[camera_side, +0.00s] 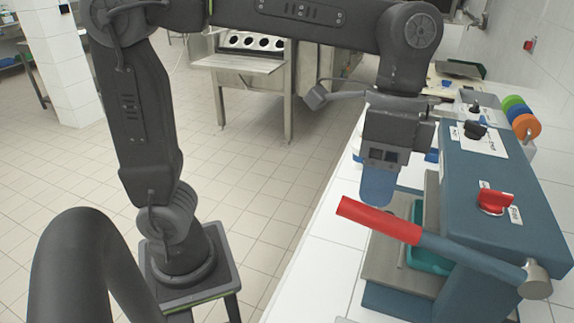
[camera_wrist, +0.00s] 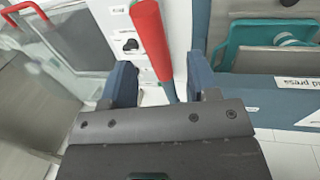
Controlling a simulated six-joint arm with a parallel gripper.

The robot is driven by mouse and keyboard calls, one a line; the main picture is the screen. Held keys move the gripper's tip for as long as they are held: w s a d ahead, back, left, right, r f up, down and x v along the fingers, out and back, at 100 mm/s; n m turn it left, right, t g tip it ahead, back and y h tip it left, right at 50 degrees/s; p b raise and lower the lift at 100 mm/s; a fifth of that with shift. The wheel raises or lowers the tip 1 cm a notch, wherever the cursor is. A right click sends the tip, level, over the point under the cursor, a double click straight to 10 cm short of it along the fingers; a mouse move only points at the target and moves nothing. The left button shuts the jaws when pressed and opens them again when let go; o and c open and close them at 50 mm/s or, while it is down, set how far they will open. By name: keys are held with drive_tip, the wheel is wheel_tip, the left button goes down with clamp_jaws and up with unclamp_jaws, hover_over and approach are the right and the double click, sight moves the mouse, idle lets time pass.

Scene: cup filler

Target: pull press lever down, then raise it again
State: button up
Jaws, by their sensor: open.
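The press lever is a dark blue-grey bar with a red handle (camera_side: 378,219). It slants from its pivot (camera_side: 536,281) at the lower right up to the left, across the front of the blue press (camera_side: 500,185). My gripper (camera_side: 377,195) points down at the red handle, its blue fingertips just above and behind it in the side view. In the wrist view the red handle (camera_wrist: 153,40) runs between the two open fingers (camera_wrist: 160,82), with a gap on both sides. Whether the fingers reach down around the handle cannot be told.
A teal holder (camera_side: 430,258) sits in the press under the lever. A red knob (camera_side: 495,201) and a black knob (camera_side: 475,130) are on top of the machines. Coloured discs (camera_side: 526,126) stand behind. White counter (camera_side: 318,258) left of the press is clear.

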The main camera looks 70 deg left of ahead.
wheel_tip(320, 180, up, 6)
drive_tip(key=s+a+f+n+t, duration=0.3)
drive_tip(key=a+f+n, duration=0.1)
drive_tip(key=a+f, duration=0.2)
drive_tip(key=s+a+f+n+t+y, duration=0.1)
drive_tip(key=s+a+f+n+t, duration=0.2)
drive_tip(key=a+f, duration=0.3)
drive_tip(key=shift+s+a+n+t+y, duration=0.35)
drive_tip(key=shift+a+n+t, duration=0.25)
drive_tip(key=shift+a+n, duration=0.45)
drive_tip(key=shift+a, duration=0.1)
drive_tip(key=m+g+h, duration=0.2)
drive_tip(key=m+g, duration=0.5)
drive_tip(key=m, duration=0.2)
approach(374, 209)
drive_tip(key=x, duration=1.1)
drive_tip(key=shift+f, duration=0.15)
drive_tip(key=shift+c, duration=0.5)
clamp_jaws()
